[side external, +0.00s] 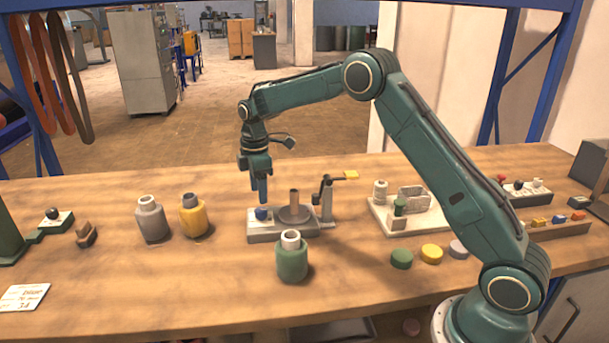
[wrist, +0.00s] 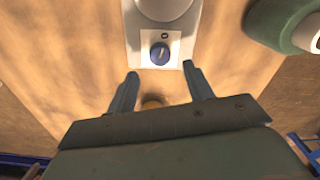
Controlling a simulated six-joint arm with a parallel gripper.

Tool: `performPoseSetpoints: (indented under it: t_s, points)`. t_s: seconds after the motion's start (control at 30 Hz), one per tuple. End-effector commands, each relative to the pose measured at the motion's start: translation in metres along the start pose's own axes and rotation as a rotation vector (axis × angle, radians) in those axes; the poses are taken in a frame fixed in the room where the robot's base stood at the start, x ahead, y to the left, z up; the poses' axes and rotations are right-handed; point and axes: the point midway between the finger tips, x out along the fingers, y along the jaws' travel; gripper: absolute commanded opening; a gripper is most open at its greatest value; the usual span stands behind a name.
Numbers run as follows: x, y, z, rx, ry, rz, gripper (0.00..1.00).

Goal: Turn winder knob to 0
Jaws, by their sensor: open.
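The winder (side external: 283,234) is a grey base on the bench with a round plate, an upright spindle and a post at its right. Its blue knob (side external: 262,213) sits at the left end of the base. In the wrist view the blue knob (wrist: 160,53) sits on a white label with a small 0-like mark above it. A pale line shows on the knob, but its exact setting is too small to read. My gripper (side external: 263,197) points down just above the knob. In the wrist view my gripper (wrist: 160,74) is open and empty, its fingertips below the knob in the picture.
A green bottle (side external: 292,264) stands close in front of the winder. A yellow bottle (side external: 193,218) and a grey bottle (side external: 151,221) stand to the left. A pale fixture board (side external: 412,218) and several coloured discs lie to the right. The bench's left front is mostly clear.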

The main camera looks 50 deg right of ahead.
Motion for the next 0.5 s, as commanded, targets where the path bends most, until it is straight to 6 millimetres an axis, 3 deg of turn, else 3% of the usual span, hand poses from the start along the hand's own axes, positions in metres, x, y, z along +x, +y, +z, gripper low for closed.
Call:
performPoseSetpoints:
  t_s: [0.2, 0.5]
  points:
    - [-0.04, 0.001, 0.0, -0.001, 0.002, 0.005, 0.52]
    - [-0.076, 0.001, 0.0, -0.001, 0.002, 0.003, 0.52]
